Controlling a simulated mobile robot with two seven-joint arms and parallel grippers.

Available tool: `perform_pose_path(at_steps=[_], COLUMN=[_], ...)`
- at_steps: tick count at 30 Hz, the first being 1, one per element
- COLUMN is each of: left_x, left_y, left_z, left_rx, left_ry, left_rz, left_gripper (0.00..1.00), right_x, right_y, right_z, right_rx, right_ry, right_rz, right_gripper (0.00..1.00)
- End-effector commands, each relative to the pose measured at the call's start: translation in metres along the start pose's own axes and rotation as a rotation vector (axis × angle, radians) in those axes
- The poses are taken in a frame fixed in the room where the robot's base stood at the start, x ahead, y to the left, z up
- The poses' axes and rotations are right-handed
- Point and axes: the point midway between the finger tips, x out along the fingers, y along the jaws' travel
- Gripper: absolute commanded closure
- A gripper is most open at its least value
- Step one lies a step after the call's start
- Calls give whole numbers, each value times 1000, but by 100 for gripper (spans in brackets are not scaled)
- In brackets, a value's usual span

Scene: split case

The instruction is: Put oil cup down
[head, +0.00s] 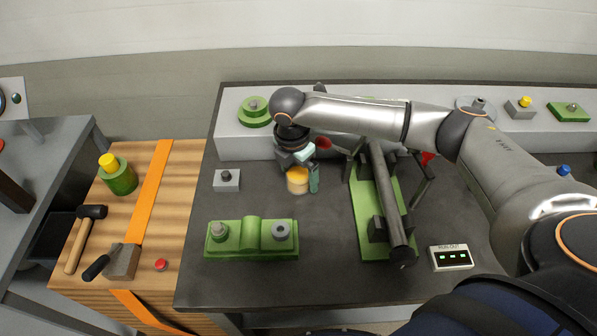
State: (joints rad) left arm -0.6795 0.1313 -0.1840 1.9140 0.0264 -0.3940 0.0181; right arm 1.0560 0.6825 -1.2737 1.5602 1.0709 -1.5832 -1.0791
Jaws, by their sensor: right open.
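The oil cup, a small amber-yellow cup with a pale rim (297,182), stands upright on the dark bench top (330,283), left of its middle. My right arm reaches in from the right, and its gripper (304,176) points down at the cup. The gripper is open. One teal finger shows close beside the cup on its right; the other finger is mostly hidden. I cannot tell whether the fingers touch the cup. My left gripper is not in view.
A green fixture with two posts (251,237) lies in front of the cup. A green stand carrying a long dark bar (385,200) is to the right. A grey block with a knob (227,180) is to the left. A raised grey shelf (228,138) runs behind.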

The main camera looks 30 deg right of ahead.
Motion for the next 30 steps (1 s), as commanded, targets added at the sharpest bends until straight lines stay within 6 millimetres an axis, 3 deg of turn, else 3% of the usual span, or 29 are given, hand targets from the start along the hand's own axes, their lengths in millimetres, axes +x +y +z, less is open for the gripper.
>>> perform_pose_path(at_steps=[7,21,30], left_x=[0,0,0], left_y=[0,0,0], left_z=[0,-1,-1], left_rx=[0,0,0], left_ry=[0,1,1], left_rz=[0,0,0], left_gripper=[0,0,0], right_x=[-19,-110,-123], right_y=[1,1,0], right_z=[1,0,0], right_rx=[1,1,1], right_ry=[1,1,1], right_rz=[4,3,0], right_gripper=[0,0,0])
